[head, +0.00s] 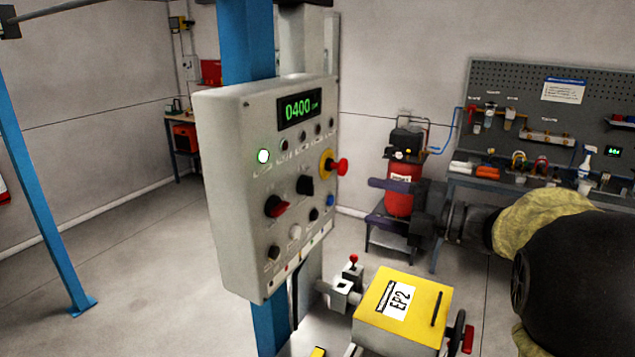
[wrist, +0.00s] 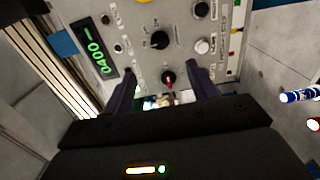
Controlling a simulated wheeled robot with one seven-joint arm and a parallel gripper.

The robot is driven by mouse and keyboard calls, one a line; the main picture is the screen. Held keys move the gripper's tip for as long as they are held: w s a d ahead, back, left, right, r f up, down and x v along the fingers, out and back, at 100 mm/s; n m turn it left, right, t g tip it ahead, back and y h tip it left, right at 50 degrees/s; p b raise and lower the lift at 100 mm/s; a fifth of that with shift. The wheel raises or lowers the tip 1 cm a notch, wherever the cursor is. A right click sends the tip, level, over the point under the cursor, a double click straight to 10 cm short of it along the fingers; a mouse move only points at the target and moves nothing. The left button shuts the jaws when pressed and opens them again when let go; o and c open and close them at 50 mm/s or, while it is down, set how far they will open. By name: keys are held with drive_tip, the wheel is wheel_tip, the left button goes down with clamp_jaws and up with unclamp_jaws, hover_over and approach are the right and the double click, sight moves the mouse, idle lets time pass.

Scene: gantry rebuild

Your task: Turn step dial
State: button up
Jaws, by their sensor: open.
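The grey control panel (head: 235,200) hangs on a blue post and carries two larger dials. One is a black dial with a red pointer (head: 277,206); the other is an all-black dial (head: 304,185). Their labels are too small to read, so I cannot tell which is the step dial. In the wrist view the red-pointer dial (wrist: 168,77) appears between my fingers, and the black dial (wrist: 160,40) lies beyond them. My gripper (head: 371,201) is open and empty, right of the panel and apart from it. The display (head: 299,108) reads 0400.
A red-and-yellow mushroom button (head: 339,166) sticks out at the panel's right edge. A yellow box marked EP2 (head: 420,300) stands below. A red compressor (head: 403,190) and a workbench stand behind.

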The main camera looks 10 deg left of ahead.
sight(313, 187)
drive_tip(key=p+x, duration=0.5)
drive_tip(key=x, duration=0.8)
drive_tip(key=c, duration=1)
